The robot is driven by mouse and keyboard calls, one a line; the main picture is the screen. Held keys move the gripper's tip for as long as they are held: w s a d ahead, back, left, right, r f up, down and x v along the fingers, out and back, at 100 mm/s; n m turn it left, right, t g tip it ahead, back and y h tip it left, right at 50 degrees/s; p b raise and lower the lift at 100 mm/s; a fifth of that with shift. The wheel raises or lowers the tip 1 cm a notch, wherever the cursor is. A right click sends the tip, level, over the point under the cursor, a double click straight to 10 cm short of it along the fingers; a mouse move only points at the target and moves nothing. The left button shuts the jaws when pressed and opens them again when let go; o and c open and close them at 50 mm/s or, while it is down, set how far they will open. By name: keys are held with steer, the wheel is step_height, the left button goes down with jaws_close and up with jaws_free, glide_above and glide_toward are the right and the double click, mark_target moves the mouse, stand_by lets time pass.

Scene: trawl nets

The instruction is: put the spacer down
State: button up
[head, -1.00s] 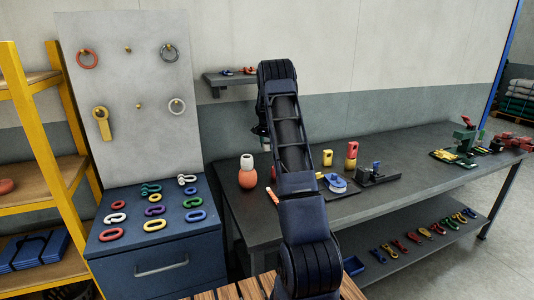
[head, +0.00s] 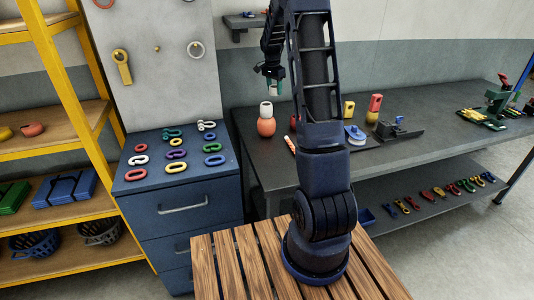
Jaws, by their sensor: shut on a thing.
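My gripper (head: 272,88) hangs above the back left part of the dark workbench (head: 243,125), pointing down. It is shut on a small pale piece, the spacer (head: 272,90), which shows between the teal fingertips. The spacer is in the air, clear of the bench top. Below it and slightly left stands an orange rounded piece (head: 266,127) with a white cylinder (head: 265,108) on top of it. A small red piece (head: 293,122) is partly hidden behind my arm.
A blue cabinet (head: 185,200) with several shackles and rings stands left. Right of my arm, the bench holds a blue round item (head: 354,134), a red-and-yellow stack (head: 374,107) and a black fixture (head: 397,128). A small wall shelf (head: 243,22) is behind the gripper.

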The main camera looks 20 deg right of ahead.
steer(key=shift+m, duration=0.4)
steer(key=s+a+r, duration=0.1)
steer(key=s+a, duration=0.1)
steer(key=s, duration=0.1)
steer(key=s+a+r, duration=0.1)
steer(key=s+a, duration=0.1)
steer(key=s, duration=0.2)
steer(key=s+a+r, duration=0.1)
steer(key=s+a, duration=0.1)
steer(key=s, duration=0.2)
steer(key=shift+a, duration=0.25)
glide_above(268, 152)
steer(key=shift+m, duration=0.3)
steer(key=f, duration=1.9)
steer(key=shift+a+f, duration=0.25)
steer(key=shift+f, duration=0.1)
steer(key=o, duration=1)
steer(key=shift+f, duration=0.1)
steer(key=shift+c, duration=0.2)
